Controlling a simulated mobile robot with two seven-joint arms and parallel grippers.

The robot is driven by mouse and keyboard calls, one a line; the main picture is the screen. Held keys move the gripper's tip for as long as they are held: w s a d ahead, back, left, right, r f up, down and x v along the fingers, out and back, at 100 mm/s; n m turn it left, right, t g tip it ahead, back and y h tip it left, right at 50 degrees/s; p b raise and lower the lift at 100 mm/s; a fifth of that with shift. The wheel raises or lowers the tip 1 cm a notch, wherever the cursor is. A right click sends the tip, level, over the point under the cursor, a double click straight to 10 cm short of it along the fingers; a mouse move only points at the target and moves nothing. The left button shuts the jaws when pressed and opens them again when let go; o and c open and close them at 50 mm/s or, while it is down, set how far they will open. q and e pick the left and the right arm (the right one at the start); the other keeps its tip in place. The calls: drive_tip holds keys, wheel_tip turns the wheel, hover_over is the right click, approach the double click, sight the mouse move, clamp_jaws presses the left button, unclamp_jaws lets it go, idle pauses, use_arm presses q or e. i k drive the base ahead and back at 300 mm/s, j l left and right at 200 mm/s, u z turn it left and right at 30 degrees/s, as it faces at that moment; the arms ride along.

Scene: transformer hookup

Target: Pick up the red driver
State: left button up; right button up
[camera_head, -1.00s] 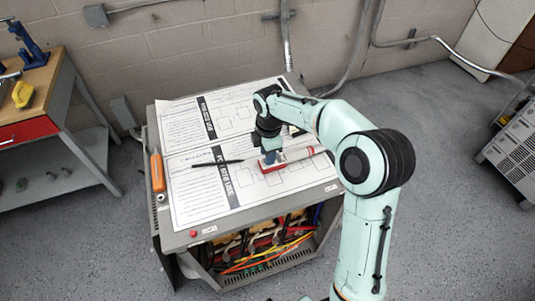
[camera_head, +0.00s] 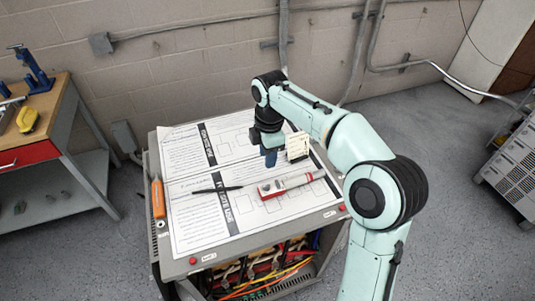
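A red and white tool (camera_head: 289,184), with a red block-shaped end at its left and a pale shaft, lies on the printed sheets on top of the grey cabinet. It is the likeliest red driver, but I cannot be sure of its kind. My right gripper (camera_head: 270,160) points down with blue fingertips, behind and above the tool's red end, apart from it. Its fingers overlap in this view, so their opening does not show. A cream block-like piece shows beside the gripper; I cannot tell if it is held. My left gripper is out of view.
A black pen-like tool (camera_head: 217,190) lies left of the red and white tool. An orange-handled tool (camera_head: 158,199) is at the cabinet's left edge. Coloured cables (camera_head: 262,280) show in the open front. A workbench (camera_head: 62,110) stands at left.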

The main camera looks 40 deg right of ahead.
sight(305, 178)
drive_tip(key=k, duration=1)
